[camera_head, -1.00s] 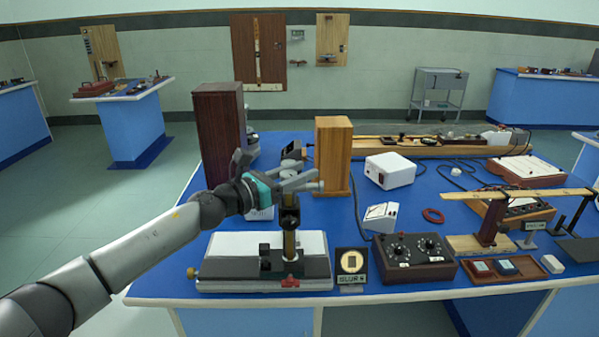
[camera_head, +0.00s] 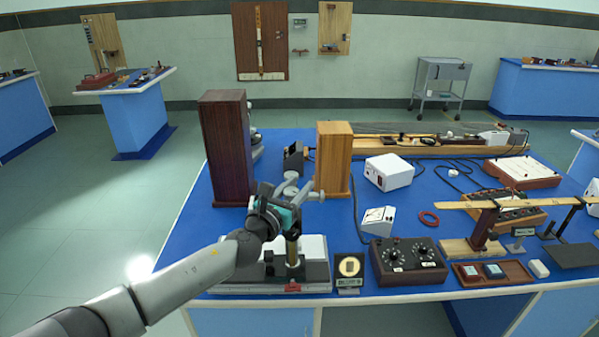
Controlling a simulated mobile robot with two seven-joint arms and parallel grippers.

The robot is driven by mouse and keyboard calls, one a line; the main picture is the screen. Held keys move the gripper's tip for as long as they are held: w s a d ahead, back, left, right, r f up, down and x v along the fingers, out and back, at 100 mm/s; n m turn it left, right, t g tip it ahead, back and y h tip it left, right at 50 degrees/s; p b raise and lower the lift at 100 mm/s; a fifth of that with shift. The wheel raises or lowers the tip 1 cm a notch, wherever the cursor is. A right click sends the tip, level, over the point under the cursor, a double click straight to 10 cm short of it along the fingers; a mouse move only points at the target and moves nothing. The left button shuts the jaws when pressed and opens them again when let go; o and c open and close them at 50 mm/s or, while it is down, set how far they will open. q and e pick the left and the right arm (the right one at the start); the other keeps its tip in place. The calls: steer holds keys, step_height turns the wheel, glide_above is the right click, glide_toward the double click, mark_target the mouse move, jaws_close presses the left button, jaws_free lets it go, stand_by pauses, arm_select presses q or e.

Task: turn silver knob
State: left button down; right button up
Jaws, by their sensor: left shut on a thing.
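The instrument with a silver-grey base (camera_head: 235,287) and an upright brass column (camera_head: 292,250) stands at the table's front left. A small red part (camera_head: 292,287) shows on the front of its base. My left gripper (camera_head: 290,196) is at the top of the column and shut on the silver knob there. The teal-banded wrist covers much of the column's upper end, and the knob is largely hidden. A short grey cylinder end (camera_head: 313,194) sticks out to the right of the gripper. My right gripper is not in view.
A dark wooden box (camera_head: 226,150) stands behind the gripper to the left, and a lighter wooden box (camera_head: 333,160) stands close behind to the right. A small label stand (camera_head: 349,268) and a black two-dial box (camera_head: 408,262) are right of the instrument.

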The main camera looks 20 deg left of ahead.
arm_select(q)
steer(key=n+y+p, duration=0.1)
steer(key=y, duration=0.1)
steer(key=shift+a+r+n+y+p, duration=0.1)
steer(key=shift+r+n+y+p, duration=0.1)
steer(key=shift+n+y+p, duration=0.2)
steer(key=n+y, duration=0.1)
steer(key=y+p, duration=0.1)
steer(key=shift+a+f+n+y, duration=0.1)
steer(key=shift+a+n+y, duration=0.15)
steer(key=shift+n+y, duration=0.15)
steer(key=y, duration=0.1)
steer(key=n+y, duration=0.1)
steer(key=shift+a+n+y, duration=0.2)
steer(key=shift+n+y, duration=0.1)
steer(key=shift+s+a+f+n+g+y, duration=0.15)
steer(key=shift+n+g+y, duration=0.1)
steer(key=shift+n+y, duration=0.3)
steer(key=shift+w+a+r+n+g+y, duration=0.1)
steer(key=shift+n+g+y, duration=0.2)
steer(key=shift+y, duration=0.4)
steer(key=shift+s+a+f+n+g+y, duration=0.15)
steer(key=shift+n+g+y, duration=0.1)
steer(key=shift+n+y, duration=0.3)
steer(key=shift+w+r, duration=0.1)
steer(key=shift+r, duration=0.05)
steer(key=shift+a, duration=0.1)
steer(key=shift+c, duration=2.1)
jaws_free()
